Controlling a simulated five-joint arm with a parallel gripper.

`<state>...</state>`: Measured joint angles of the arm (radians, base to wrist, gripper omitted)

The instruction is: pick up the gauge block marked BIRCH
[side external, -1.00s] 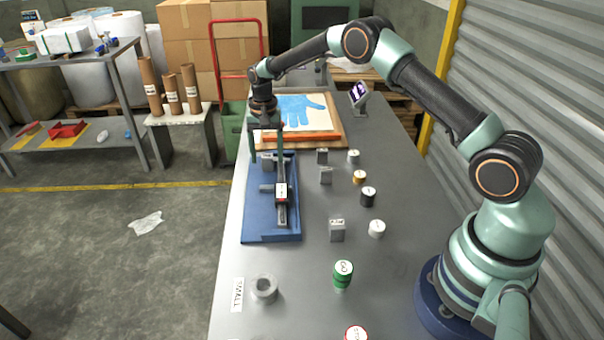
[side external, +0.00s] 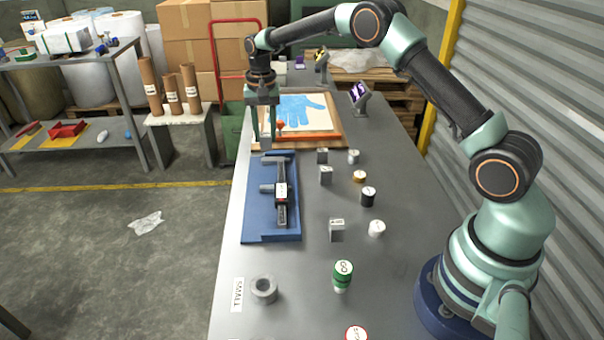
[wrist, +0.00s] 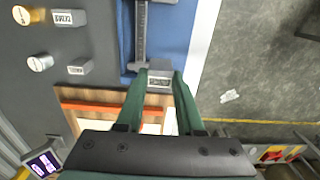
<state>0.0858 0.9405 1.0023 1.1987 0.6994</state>
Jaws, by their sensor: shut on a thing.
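My gripper (side external: 264,134) is shut on a small grey gauge block (side external: 266,144), above the far end of the blue tray. In the wrist view the held block (wrist: 160,79) sits between my two green fingertips. It carries a pale label whose word I cannot read clearly. Other grey gauge blocks stand on the bench: one near (side external: 337,231), one farther back (side external: 326,176) and one beyond that (side external: 322,156). Their lettering is too small to read.
A caliper (side external: 281,203) lies on the blue tray (side external: 258,222). Weights, including a black one (side external: 368,196), stand to the right. A wood-framed blue hand picture (side external: 318,128) is behind. A grey ring (side external: 264,289) and a green GO gauge (side external: 343,274) stand nearer.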

